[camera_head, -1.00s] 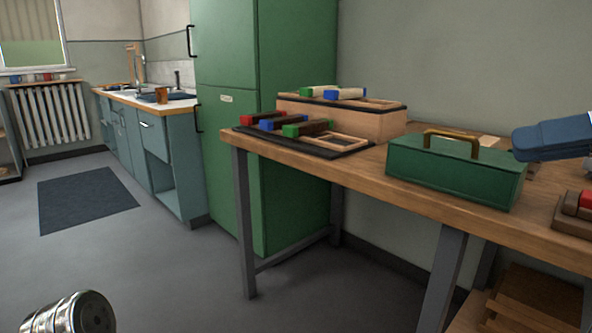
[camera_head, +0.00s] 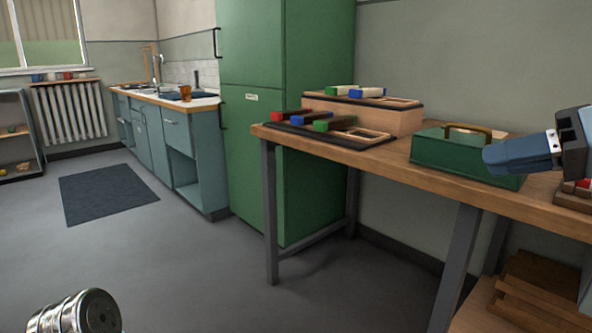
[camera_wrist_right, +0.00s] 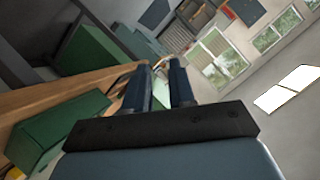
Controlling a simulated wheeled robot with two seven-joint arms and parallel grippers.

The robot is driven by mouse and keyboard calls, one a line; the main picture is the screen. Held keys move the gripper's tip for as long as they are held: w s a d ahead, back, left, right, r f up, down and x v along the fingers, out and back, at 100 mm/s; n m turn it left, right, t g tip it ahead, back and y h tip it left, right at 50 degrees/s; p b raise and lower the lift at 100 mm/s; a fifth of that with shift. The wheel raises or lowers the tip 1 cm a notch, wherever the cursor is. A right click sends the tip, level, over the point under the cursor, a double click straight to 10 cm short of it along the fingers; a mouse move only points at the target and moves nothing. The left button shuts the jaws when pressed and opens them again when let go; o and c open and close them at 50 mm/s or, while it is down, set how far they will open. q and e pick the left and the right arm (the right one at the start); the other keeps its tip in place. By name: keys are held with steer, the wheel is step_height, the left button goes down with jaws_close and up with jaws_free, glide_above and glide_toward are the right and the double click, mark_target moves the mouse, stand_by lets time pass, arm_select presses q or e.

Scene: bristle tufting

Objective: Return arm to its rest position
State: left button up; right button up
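My right gripper (camera_head: 490,160) comes in from the right edge in the head view, in front of the green toolbox (camera_head: 462,152) and above the wooden workbench (camera_head: 440,190). It touches nothing that I can see. In the right wrist view its two dark blue fingers (camera_wrist_right: 160,75) stand apart, with only background between them. The toolbox also shows in the right wrist view (camera_wrist_right: 60,130), left of the fingers. My left gripper is not in view. A shiny metal part of mine shows at the bottom left of the head view.
On the bench lie a dark tray (camera_head: 330,135) with coloured blocks and a raised wooden stand (camera_head: 365,118) with more blocks. A tall green cabinet (camera_head: 270,90) stands behind the bench's left end. Open grey floor (camera_head: 190,270) with a dark mat (camera_head: 105,193) lies left.

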steer(key=w+a+f+m+g+h+p, duration=0.1)
steer(key=w+a+f+m+h+p, duration=0.25)
steer(key=w+f, duration=1.15)
step_height(320, 180, down, 22)
steer(key=w+a+m+g+h+p, duration=0.2)
steer(key=a+g, duration=0.1)
steer(key=s+a+f+g+h+p, duration=0.1)
steer(key=s+a+f+p, duration=0.1)
steer(key=s+f, duration=0.5)
steer(key=s+a+f+g+h+p, duration=0.1)
steer(key=s+a+f, duration=0.2)
steer(key=f, duration=0.8)
steer(key=s+a+f+p, duration=0.1)
steer(key=s+a+f, duration=0.1)
steer(key=s, duration=0.5)
steer(key=s+a+f+n+g+y+p, duration=0.1)
steer(key=s+a+f, duration=0.2)
steer(key=s+f, duration=0.2)
steer(key=shift+s+a, duration=0.2)
steer(key=shift+s, duration=1.05)
